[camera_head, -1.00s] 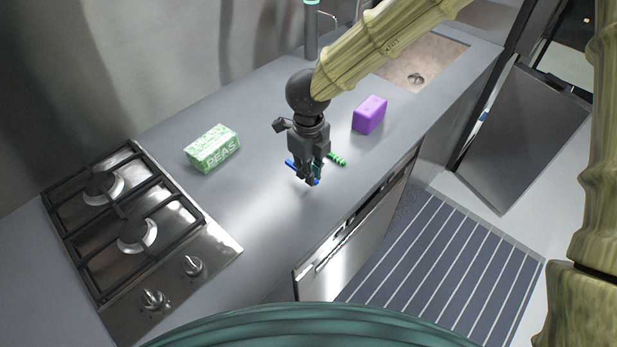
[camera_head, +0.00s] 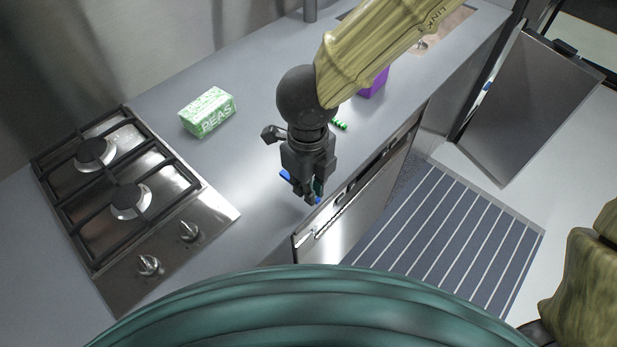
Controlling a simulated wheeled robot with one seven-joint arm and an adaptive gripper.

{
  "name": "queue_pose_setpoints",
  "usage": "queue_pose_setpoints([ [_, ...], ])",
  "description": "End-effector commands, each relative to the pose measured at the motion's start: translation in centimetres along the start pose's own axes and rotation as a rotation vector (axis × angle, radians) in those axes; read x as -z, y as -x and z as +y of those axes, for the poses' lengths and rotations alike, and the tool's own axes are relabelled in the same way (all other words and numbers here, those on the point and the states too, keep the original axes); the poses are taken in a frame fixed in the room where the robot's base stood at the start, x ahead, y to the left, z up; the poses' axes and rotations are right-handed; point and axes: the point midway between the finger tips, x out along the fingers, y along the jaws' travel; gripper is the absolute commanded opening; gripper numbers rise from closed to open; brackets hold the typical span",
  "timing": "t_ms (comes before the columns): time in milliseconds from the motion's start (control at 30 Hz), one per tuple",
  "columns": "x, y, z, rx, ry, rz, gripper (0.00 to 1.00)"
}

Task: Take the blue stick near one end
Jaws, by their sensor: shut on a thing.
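My gripper (camera_head: 311,197) is in the middle of the view, pointing down, above the front part of the grey counter. It is shut on the blue stick (camera_head: 286,175). A short piece of the stick shows to the left of the fingers, and a small bit shows by the fingertips. The fingers hide the rest, so I cannot tell how near an end the grip lies. The stick looks raised off the counter.
A green-and-white peas box (camera_head: 208,112) stands left of my gripper, beyond the gas hob (camera_head: 129,201). A green striped stick (camera_head: 340,125) and a purple block (camera_head: 374,84) lie behind my arm. A sink (camera_head: 452,22) is at the far right. The counter (camera_head: 236,165) between hob and gripper is clear.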

Motion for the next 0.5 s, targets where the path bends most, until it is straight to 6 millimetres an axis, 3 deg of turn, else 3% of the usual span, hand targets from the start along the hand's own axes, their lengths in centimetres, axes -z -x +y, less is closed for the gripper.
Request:
queue_pose_setpoints([
  [500, 0.0, 2.9, 0.0, -0.001, 0.0, 0.001, 0.01],
])
